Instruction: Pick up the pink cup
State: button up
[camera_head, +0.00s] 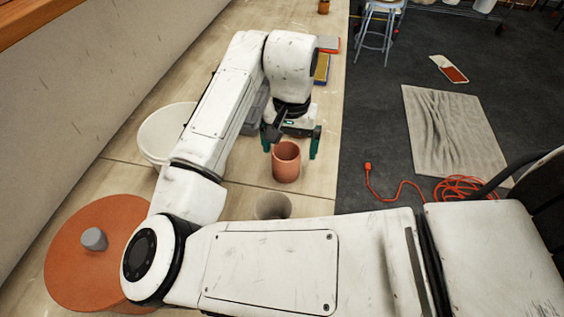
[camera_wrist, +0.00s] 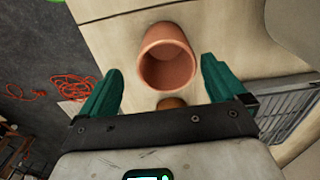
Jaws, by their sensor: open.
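The pink cup (camera_head: 286,163) is a salmon-pink, open-topped cup standing upright on the wooden bench. In the wrist view the cup (camera_wrist: 167,62) lies just beyond my fingertips, near the middle of the gap between them. My gripper (camera_head: 291,143) has green fingers and is open and empty. In the head view it hangs just behind the cup, with one finger to each side. In the wrist view my gripper (camera_wrist: 159,75) shows both fingers spread wider than the cup. I see no contact between the fingers and the cup.
A grey cup (camera_head: 273,206) stands nearer on the bench (camera_head: 310,190). A white bucket (camera_head: 150,140) is at left, partly behind my arm. An orange disc (camera_head: 75,265) with a grey knob lies at lower left. An orange cord (camera_head: 405,187) lies on the floor at right.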

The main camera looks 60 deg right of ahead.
jog(key=shift+w+a+f, duration=0.15)
jog(key=shift+f, duration=1.65)
jog(key=shift+w+a+f, duration=0.15)
jog(key=shift+f, duration=1.65)
jog(key=shift+p, duration=0.3)
jog(key=c, duration=1.2)
jog(key=shift+o, duration=0.2)
jog(key=shift+r, duration=0.1)
